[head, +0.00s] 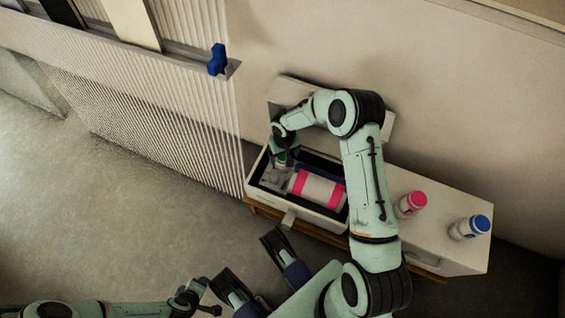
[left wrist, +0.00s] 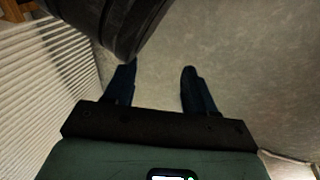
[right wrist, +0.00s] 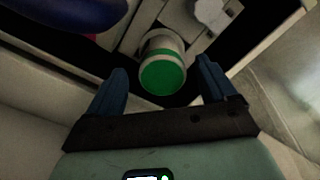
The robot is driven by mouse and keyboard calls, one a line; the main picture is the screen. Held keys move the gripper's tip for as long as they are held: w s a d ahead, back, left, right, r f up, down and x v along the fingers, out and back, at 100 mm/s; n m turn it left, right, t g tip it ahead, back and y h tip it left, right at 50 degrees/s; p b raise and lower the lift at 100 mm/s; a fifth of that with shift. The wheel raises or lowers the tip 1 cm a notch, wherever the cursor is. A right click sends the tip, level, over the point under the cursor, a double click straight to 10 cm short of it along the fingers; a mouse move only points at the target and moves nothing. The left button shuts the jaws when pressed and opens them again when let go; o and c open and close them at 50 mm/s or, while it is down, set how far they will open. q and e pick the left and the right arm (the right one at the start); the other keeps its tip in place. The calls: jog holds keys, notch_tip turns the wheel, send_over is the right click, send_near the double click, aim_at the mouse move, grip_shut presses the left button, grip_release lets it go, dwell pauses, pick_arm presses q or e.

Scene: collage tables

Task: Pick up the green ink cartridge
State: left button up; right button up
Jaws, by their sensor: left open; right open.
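The green ink cartridge (right wrist: 162,72), a white cylinder with a green end, lies in the open drawer (head: 312,219). It shows small in the head view (head: 282,158), partly covered by my right gripper (head: 283,150). In the right wrist view, my open right gripper (right wrist: 161,66) has a finger on either side of the cartridge, with gaps between; I cannot tell whether it touches. My left gripper (left wrist: 158,68) is open and empty above the floor, away from the drawer.
A pink-and-white roll (head: 318,188) lies in the drawer beside the cartridge. A pink-capped bottle (head: 411,204) and a blue-capped bottle (head: 470,227) lie on the cabinet top (head: 440,237). A ribbed panel (head: 170,110) stands left; the floor (head: 120,220) before it is clear.

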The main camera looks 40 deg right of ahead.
notch_tip(320, 180, down, 3)
jog(key=shift+w+f+b, duration=0.1)
jog(key=shift+b, duration=0.25)
jog(key=shift+a, duration=0.1)
jog(key=c, duration=1.2)
pick_arm(q)
jog(key=shift+s+a+f+g, duration=0.15)
jog(key=shift+s+f+g, duration=0.25)
jog(key=shift+s+f, duration=0.55)
